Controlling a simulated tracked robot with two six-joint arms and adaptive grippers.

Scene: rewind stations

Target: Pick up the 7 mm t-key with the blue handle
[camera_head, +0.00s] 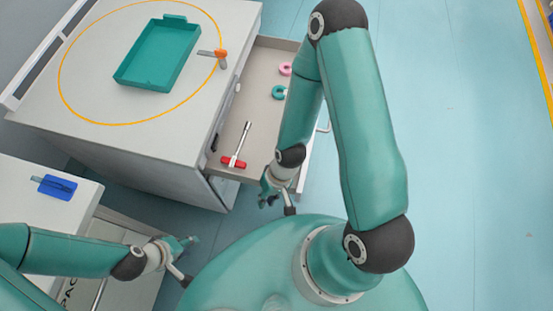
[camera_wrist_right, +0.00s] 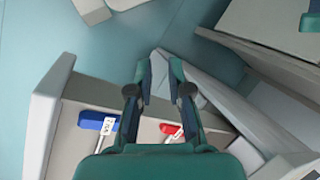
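A red-handled t-key (camera_head: 234,161) lies near the drawer's front end; a red handle with a white tag (camera_wrist_right: 171,129) shows beside the blue one. My right gripper (camera_head: 277,207) is open and empty by the drawer's near corner; its fingers (camera_wrist_right: 161,72) are apart. My left gripper (camera_head: 188,262) is open and empty.
The drawer (camera_head: 262,75) also holds a pink ring (camera_head: 285,69) and a teal ring (camera_head: 279,92). A teal tray (camera_head: 158,54) and an orange-handled tool (camera_head: 220,54) stand on the cabinet top. A blue object (camera_head: 57,187) lies on the left table. The floor at right is clear.

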